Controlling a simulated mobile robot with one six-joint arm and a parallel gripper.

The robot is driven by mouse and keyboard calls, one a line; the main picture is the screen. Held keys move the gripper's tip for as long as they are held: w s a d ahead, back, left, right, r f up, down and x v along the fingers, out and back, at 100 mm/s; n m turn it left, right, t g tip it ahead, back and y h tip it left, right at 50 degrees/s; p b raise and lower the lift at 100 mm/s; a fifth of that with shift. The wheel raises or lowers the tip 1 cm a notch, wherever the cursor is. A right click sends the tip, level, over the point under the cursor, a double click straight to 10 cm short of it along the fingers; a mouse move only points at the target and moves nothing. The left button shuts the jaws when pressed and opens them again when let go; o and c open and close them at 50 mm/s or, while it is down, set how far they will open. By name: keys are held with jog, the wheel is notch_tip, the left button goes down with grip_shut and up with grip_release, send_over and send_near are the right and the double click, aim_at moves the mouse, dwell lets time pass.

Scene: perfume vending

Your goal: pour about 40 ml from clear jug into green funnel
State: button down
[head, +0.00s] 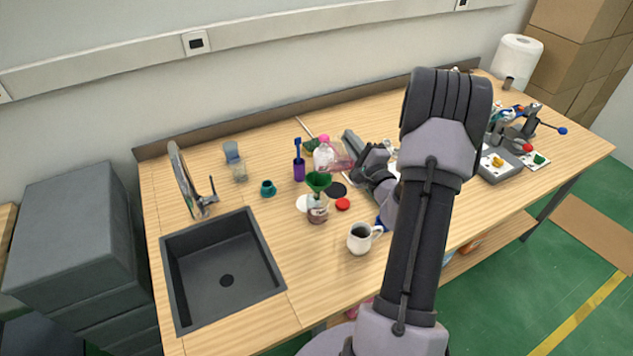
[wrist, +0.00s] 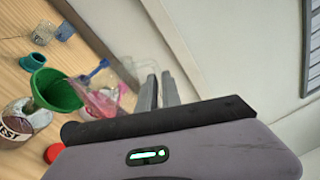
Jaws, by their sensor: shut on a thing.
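The clear jug (head: 343,157) holds pinkish liquid and is in my gripper (head: 362,153), behind and right of the green funnel. In the wrist view the see-through jug (wrist: 97,104) shows left of the fingers (wrist: 160,92) and looks tilted, with its edge near the funnel. The green funnel (head: 318,180) stands in the mouth of a clear jar (head: 317,209) with dark reddish contents. The funnel (wrist: 57,90) and the labelled jar (wrist: 17,125) also show in the wrist view. I cannot make out any stream of liquid.
A pink-capped bottle (head: 323,141) stands behind the jug. A purple cup with a blue brush (head: 299,168), a teal cup (head: 267,188), a red lid (head: 343,204) and a white mug (head: 360,239) stand around the jar. The sink (head: 225,270) is at the left.

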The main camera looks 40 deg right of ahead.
dwell(0.4)
jog(key=shift+s+d+f+m+b, duration=0.25)
jog(key=shift+d+f+m+b, duration=0.1)
jog(key=shift+d+f+m, duration=0.4)
jog(key=d+m, duration=0.1)
jog(key=m, duration=0.1)
jog(key=d+m+p, duration=0.1)
jog(key=m, duration=0.1)
jog(key=shift+s+d+h+p, duration=0.25)
jog(key=shift+s+h+p, duration=0.05)
jog(key=shift+s, duration=0.05)
jog(key=shift+s+d+f+m, duration=0.15)
jog(key=shift+d+m, duration=0.25)
jog(key=shift+m, duration=0.55)
jog(key=d+f+m+b, duration=0.2)
jog(key=f+m+b, duration=0.1)
jog(key=f, duration=0.4)
jog(key=s+d+f+m+b, duration=0.1)
jog(key=d+f+m+b, duration=0.2)
jog(key=f, duration=0.4)
jog(key=shift+s+d+f+m+g+b, duration=0.2)
jog(key=shift+s+d+m+g+b, duration=0.1)
jog(key=shift+m+b, duration=0.4)
jog(key=shift+r, duration=0.15)
dwell(0.5)
